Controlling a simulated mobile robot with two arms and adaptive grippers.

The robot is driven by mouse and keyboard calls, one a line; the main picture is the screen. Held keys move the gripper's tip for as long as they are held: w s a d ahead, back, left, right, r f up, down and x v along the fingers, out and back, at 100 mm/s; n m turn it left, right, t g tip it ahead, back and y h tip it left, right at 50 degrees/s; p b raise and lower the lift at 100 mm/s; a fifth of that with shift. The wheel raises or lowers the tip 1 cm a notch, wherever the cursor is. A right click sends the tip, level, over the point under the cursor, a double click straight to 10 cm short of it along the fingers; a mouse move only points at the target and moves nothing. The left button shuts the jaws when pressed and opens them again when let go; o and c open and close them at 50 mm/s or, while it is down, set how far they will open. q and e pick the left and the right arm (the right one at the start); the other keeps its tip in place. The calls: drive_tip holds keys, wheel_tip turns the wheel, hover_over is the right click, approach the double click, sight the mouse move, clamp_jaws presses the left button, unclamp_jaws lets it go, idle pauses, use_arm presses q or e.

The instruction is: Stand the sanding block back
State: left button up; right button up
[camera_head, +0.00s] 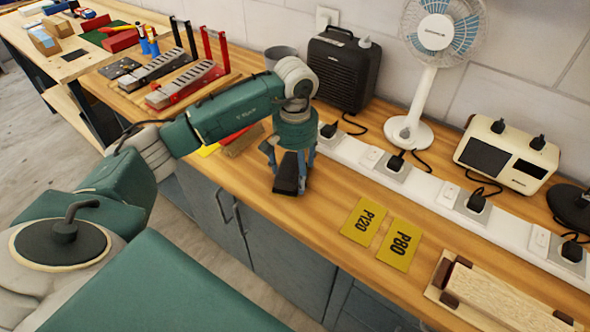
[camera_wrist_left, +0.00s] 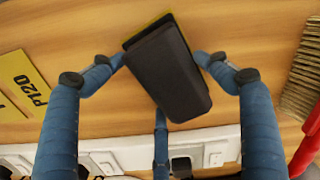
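The sanding block (camera_head: 287,178) is dark, with a thin yellow layer along one edge. It shows large in the left wrist view (camera_wrist_left: 168,72), slanted in the picture. My left gripper (camera_head: 290,160) points down over the bench, its blue fingers (camera_wrist_left: 160,62) around the block. The fingertips appear to touch its sides, so the gripper looks shut on it. I cannot tell whether the block rests on the bench or is slightly above it. A yellow P120 sheet (camera_head: 363,221) and a yellow P80 sheet (camera_head: 400,244) lie flat to the right. My right gripper is out of view.
A white power strip (camera_head: 425,187) with plugs runs along the back. A black heater (camera_head: 343,70), a fan (camera_head: 433,60) and a cream device (camera_head: 506,155) stand behind. A wooden piece in a holder (camera_head: 500,298) is at front right. A brush (camera_wrist_left: 303,75) lies near the block.

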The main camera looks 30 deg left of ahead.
sight(295, 166)
use_arm(q)
drive_tip(key=shift+a+f, duration=0.1)
drive_tip(key=shift+f, duration=0.3)
drive_tip(key=shift+r, duration=0.1)
drive_tip(key=shift+r, duration=0.15)
drive_tip(key=shift+r+p, duration=0.5)
drive_tip(key=shift+p, duration=0.1)
wheel_tip(295, 166, up, 11)
drive_tip(key=shift+w+r+b, duration=0.1)
drive_tip(key=shift+b, duration=1.15)
drive_tip(key=shift+r, duration=0.55)
